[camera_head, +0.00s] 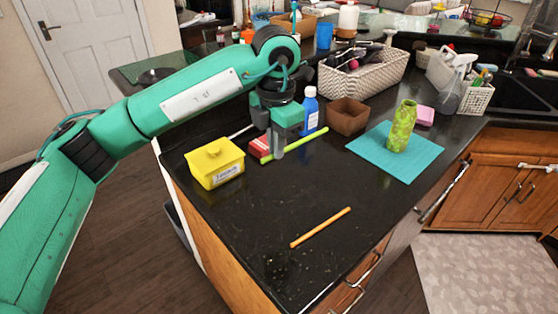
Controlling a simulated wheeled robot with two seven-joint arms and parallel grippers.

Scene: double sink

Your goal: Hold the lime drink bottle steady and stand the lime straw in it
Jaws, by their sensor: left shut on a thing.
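The lime drink bottle (402,126), green with a mottled pattern, stands upright on a teal mat (376,160) on the dark counter. My left gripper (279,152) is left of the bottle, pointing down and shut on the lime straw (310,138). The straw lies nearly level, slanting up to the right in the picture, apart from the bottle. The fingers hide part of it, and I cannot tell whether it still touches the counter. My right gripper is not in view.
A red block (259,147) sits beside the left gripper. An orange straw (321,228) lies in front. The front counter is mostly clear.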

